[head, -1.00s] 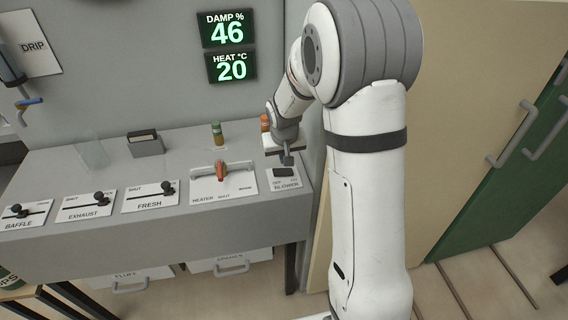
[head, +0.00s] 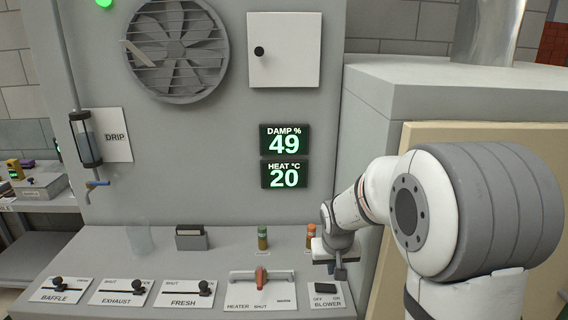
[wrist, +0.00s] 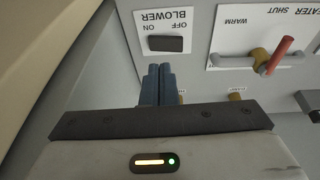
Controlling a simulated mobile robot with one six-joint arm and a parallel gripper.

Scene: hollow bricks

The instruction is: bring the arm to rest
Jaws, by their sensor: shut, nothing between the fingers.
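My gripper (head: 340,272) is over the right end of the grey control desk, just above and behind the blower switch (head: 325,288). In the wrist view, its two blue-grey fingers (wrist: 157,84) are together with nothing between them. The black blower switch also shows in the wrist view (wrist: 166,44), just beyond the fingertips. Whether the fingers touch the desk or switch cannot be told. My white arm reaches in from the right and hides part of the desk's right end.
The heater lever (head: 262,276) with its red handle is left of the blower switch. Black-knobbed fresh (head: 204,288), exhaust (head: 137,287) and baffle (head: 57,284) sliders lie farther left. Small bottles (head: 262,238) stand behind. The damp display (head: 284,141) reads 49, the heat display (head: 284,175) 20.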

